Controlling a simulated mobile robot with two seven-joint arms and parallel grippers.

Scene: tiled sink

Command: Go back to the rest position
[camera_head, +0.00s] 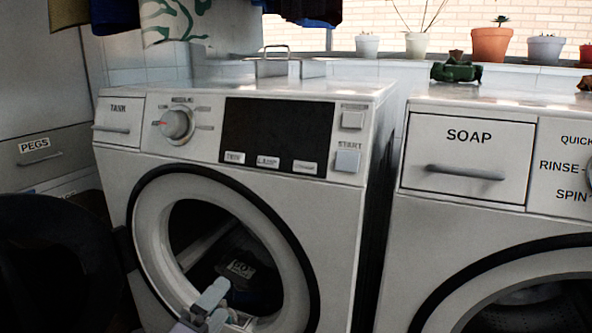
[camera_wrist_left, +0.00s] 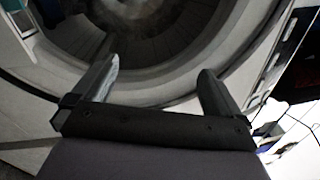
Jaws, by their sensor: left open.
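My left gripper (camera_head: 212,305) is in front of the round door opening of the left washing machine (camera_head: 335,215), low in the head view. In the left wrist view the gripper (camera_wrist_left: 155,85) is open, with two grey fingers apart and nothing between them. The fingers point at the machine's round opening and drum (camera_wrist_left: 150,30). A dark item with a "60" label (camera_head: 240,270) shows inside the opening in the head view. My right gripper is not in view.
A second washing machine (camera_head: 400,245) with a SOAP drawer (camera_head: 467,165) stands at the right. A PEGS drawer (camera_head: 50,157) is at the left. Clothes (camera_head: 175,20) hang above. Potted plants (camera_head: 491,45) and a green object (camera_head: 456,72) stand at the back.

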